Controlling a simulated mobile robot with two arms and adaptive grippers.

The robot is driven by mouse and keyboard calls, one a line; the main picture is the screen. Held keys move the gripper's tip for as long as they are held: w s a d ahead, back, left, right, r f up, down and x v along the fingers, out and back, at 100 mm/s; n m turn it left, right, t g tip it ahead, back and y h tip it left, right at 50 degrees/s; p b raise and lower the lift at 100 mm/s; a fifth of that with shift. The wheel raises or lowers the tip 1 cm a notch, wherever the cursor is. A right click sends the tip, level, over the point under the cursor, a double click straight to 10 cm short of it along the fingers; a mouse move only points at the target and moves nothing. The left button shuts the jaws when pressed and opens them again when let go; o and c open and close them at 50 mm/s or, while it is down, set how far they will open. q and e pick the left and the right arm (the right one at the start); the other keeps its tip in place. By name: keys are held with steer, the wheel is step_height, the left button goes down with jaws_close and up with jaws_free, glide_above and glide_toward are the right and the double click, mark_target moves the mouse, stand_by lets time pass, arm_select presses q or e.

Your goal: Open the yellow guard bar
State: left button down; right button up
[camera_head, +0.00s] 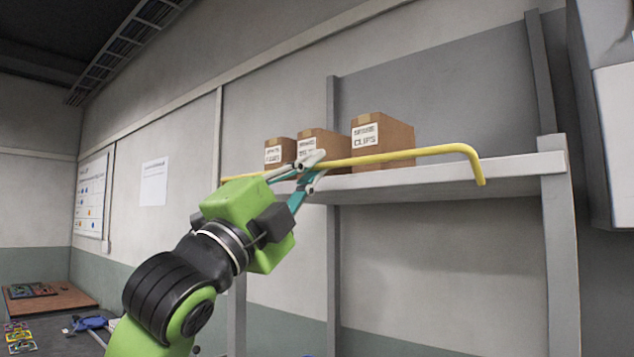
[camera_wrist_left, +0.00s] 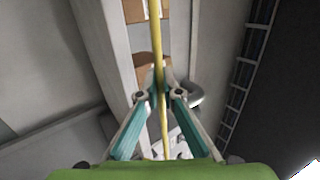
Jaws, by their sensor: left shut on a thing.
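The yellow guard bar (camera_head: 400,155) runs along the front of a grey shelf, in front of the boxes, with its right end bent downward. My left gripper (camera_head: 312,163) is shut on the bar, left of its middle in the head view. In the left wrist view the bar (camera_wrist_left: 156,50) passes between the fingertips of my left gripper (camera_wrist_left: 160,92), which close around it. The part of the bar between the fingers is hidden in the head view. My right gripper is in neither view.
The grey shelf (camera_head: 450,176) holds three cardboard boxes, the largest (camera_head: 383,138) on the right. A grey upright post (camera_head: 560,250) stands at the shelf's right end. A white cabinet (camera_head: 615,140) is at the far right. A brown board (camera_head: 50,300) lies low at the left.

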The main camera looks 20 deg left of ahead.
arm_select(q)
steer(key=shift+s+a+f, duration=0.15)
steer(key=shift+s+f, duration=0.05)
steer(key=shift+f, duration=0.2)
steer(key=shift+s+f, duration=0.2)
steer(key=shift+f, duration=0.5)
steer(key=c, duration=2.5)
jaws_free()
steer(key=shift+a, duration=0.1)
steer(key=v, duration=1.2)
